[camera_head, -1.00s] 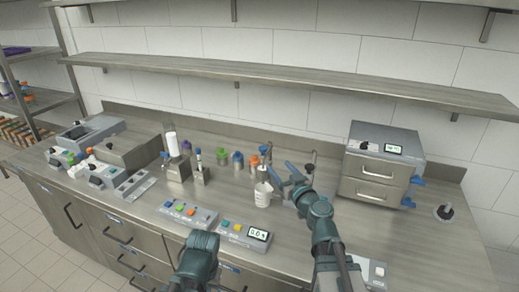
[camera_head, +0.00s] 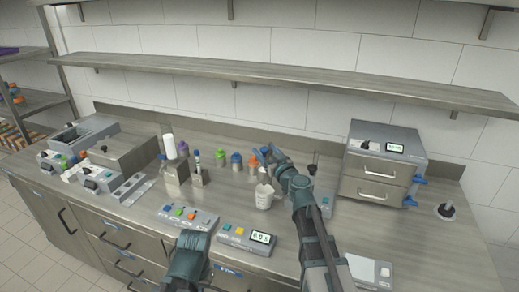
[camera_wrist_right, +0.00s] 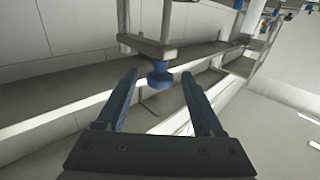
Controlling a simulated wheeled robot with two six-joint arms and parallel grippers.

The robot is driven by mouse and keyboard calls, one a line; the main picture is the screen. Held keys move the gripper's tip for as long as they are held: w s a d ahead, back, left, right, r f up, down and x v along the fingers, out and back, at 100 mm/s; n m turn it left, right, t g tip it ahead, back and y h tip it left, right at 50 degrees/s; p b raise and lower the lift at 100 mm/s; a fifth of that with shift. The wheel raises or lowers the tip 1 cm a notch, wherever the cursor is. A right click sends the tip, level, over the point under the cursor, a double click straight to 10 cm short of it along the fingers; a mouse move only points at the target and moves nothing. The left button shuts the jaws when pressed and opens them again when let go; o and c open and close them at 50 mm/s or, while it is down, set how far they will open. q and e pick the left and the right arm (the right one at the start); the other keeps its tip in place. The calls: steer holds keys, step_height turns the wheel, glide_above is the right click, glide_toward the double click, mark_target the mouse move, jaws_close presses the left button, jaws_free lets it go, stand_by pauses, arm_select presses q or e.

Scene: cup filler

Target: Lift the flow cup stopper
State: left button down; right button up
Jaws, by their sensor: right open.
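My right gripper (camera_head: 268,155) is at the back of the counter, above and behind the white cup (camera_head: 264,197). In the right wrist view its two blue fingers (camera_wrist_right: 160,95) are open with nothing gripped. A blue round knob-like piece (camera_wrist_right: 160,76) shows at the gap between the fingertips, just below a grey plate (camera_wrist_right: 148,45) with upright posts. I cannot tell whether this is the flow cup stopper or whether a finger touches it. In the head view the arm and gripper hide this spot. My left gripper is out of view; only part of that arm shows.
A grey drawer unit (camera_head: 380,165) with a display stands at the right. Two button boxes, one a grey box with a display (camera_head: 247,238), lie along the front. Small coloured-cap bottles (camera_head: 221,159) stand at the back, and a long shelf (camera_head: 300,83) runs above.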

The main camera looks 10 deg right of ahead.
steer(key=shift+w, duration=0.6)
steer(key=shift+a, duration=0.1)
jaws_close()
stand_by(0.9)
